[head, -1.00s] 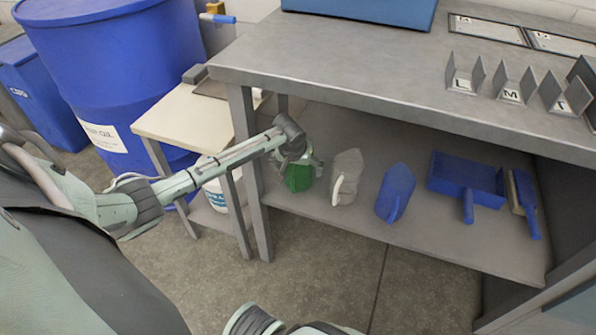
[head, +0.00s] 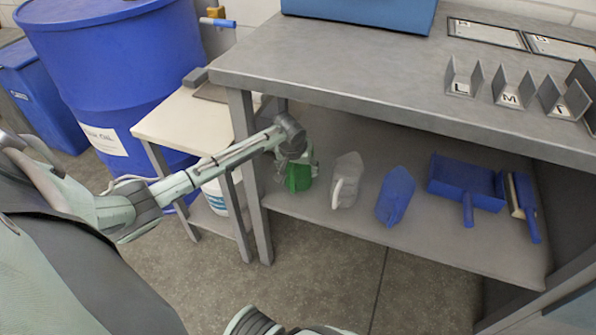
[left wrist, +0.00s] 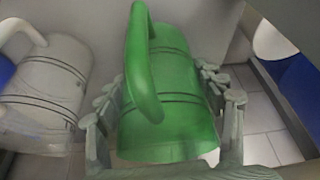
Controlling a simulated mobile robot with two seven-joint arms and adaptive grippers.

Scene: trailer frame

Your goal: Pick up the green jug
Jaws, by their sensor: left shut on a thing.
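The green jug (head: 298,179) stands on the lower shelf of the grey workbench, at the shelf's left end. In the left wrist view the green jug (left wrist: 180,95) fills the middle, with its handle toward the camera. My left gripper (head: 300,160) is at the jug, and its fingers (left wrist: 165,120) lie on both sides of the jug's body, shut on it. The gripper hides part of the jug in the head view. My right gripper is not in view.
A grey-white jug (head: 346,181) stands just right of the green one, then a blue jug (head: 395,195), a blue dustpan (head: 466,184) and a brush (head: 524,205). The bench top (head: 400,90) overhangs the shelf. A bench leg (head: 249,170) stands close left of the jug.

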